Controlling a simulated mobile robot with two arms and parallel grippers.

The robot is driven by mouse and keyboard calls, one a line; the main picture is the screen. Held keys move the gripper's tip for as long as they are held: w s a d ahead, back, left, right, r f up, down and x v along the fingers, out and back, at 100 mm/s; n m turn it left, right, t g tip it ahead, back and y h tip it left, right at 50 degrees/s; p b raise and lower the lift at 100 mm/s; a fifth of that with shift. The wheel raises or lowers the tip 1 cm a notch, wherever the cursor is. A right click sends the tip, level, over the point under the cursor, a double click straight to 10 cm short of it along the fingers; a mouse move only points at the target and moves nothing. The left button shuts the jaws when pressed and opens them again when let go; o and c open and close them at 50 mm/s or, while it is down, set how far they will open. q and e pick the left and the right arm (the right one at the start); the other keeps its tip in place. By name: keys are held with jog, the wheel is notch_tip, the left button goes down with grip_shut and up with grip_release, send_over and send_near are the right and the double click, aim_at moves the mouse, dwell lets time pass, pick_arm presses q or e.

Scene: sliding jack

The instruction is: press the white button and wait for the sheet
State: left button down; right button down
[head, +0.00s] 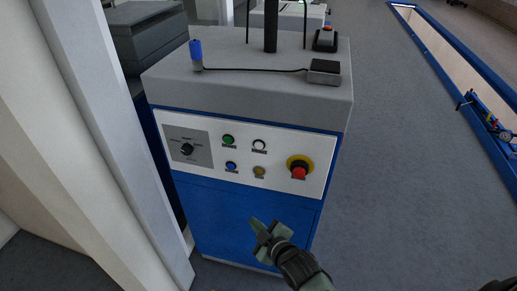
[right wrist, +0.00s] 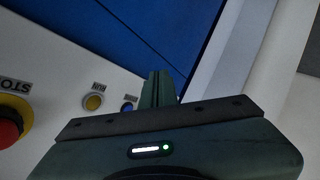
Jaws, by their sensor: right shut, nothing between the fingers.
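The white button (head: 259,145) is at the upper right of the small buttons on the white panel (head: 225,160) of a blue and grey cabinet, right of a green button (head: 228,140). My right gripper (head: 262,228) is shut and empty, in front of the cabinet's blue lower door, below the panel in the head view. In the right wrist view its shut fingers (right wrist: 158,88) show near the blue button (right wrist: 127,107) and the yellow button (right wrist: 93,102); the white button is not visible there. No sheet can be made out. My left gripper is not in view.
A red stop button (head: 299,172) on a yellow ring sits at the panel's right, with a rotary knob (head: 187,149) at its left. A white post (head: 115,130) stands close on the left.

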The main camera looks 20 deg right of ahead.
aim_at(259, 145)
notch_tip(259, 145, up, 19)
jog(key=w+a+n+t+y, duration=0.1)
jog(key=n+t, duration=0.1)
jog(key=t, duration=0.1)
jog(key=shift+w+n+t+b, duration=0.15)
jog(key=shift+n+t+b, duration=0.15)
jog(key=shift+t+b, duration=0.1)
jog(key=shift+a, duration=0.1)
jog(key=shift+w+d+b, duration=0.3)
jog(key=shift+w+d, duration=0.5)
jog(key=shift+w, duration=0.4)
jog(key=shift+w+d+b, duration=0.3)
jog(key=shift+w+d, duration=0.55)
jog(key=shift+w, duration=0.4)
jog(key=shift+w+d+b, duration=0.3)
jog(key=shift+w+d, duration=0.5)
jog(key=shift+w, duration=0.4)
jog(key=shift+w+d, duration=0.1)
jog(key=shift+w+d, duration=0.15)
jog(key=shift+w, duration=0.1)
